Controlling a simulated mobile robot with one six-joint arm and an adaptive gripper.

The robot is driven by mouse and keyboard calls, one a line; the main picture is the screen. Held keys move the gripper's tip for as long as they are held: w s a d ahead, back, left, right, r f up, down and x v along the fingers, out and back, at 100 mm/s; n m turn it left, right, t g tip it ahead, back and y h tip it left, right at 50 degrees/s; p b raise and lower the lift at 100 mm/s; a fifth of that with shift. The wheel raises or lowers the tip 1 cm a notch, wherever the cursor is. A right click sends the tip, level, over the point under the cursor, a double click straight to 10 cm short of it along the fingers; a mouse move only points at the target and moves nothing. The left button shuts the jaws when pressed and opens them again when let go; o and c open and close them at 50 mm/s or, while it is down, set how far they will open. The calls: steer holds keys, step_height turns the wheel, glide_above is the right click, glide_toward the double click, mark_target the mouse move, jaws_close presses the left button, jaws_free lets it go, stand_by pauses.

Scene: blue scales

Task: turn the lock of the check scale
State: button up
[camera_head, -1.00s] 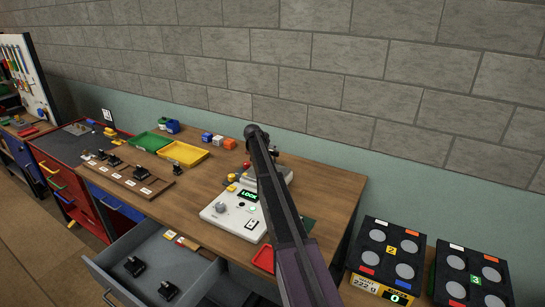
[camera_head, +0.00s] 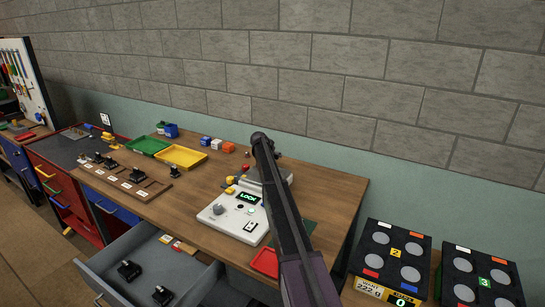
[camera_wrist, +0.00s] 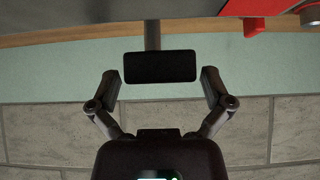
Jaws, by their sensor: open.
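The check scale is a white device (camera_head: 213,219) with a green-lit display reading LOCK (camera_head: 247,197), a grey knob and small buttons, on the wooden bench. My arm crosses in front of its right side and hides part of it. In the wrist view my gripper (camera_wrist: 163,85) is open, with one finger on each side of a dark rectangular block (camera_wrist: 160,67) on a grey stem. The left finger is close to the block; the right finger shows a small gap. Whether this block is the scale's lock I cannot tell. In the head view the fingers are hidden.
Green (camera_head: 148,144) and yellow (camera_head: 180,157) trays and a wooden rack (camera_head: 110,182) are on the bench. An open drawer (camera_head: 110,258) sticks out at the front. Black numbered panels (camera_head: 391,270) stand at right. A red part (camera_wrist: 258,15) is near the gripper.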

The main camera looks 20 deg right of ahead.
steer(key=c, duration=0.9)
steer(key=shift+s+n, duration=0.15)
steer(key=shift+n, duration=0.25)
steer(key=shift+s+n+t+y, duration=0.1)
steer(key=shift+n+t+y, duration=0.95)
steer(key=shift+n, duration=0.55)
steer(key=n+t+y, duration=0.1)
steer(key=n+y, duration=0.2)
steer(key=n, duration=0.1)
steer(key=shift+a+n+y, duration=0.1)
steer(key=shift+n+y, duration=0.2)
steer(key=shift+y, duration=0.05)
steer(key=n+y, duration=0.4)
steer(key=n, duration=0.1)
steer(key=shift+s+n, duration=0.1)
steer(key=shift+n, duration=0.2)
steer(key=shift+s+n+g+y, duration=0.15)
steer(key=shift+n+g+y, duration=0.7)
steer(key=shift+n+y, duration=0.8)
steer(key=shift+n+h, duration=0.25)
steer(key=shift+n, duration=0.1)
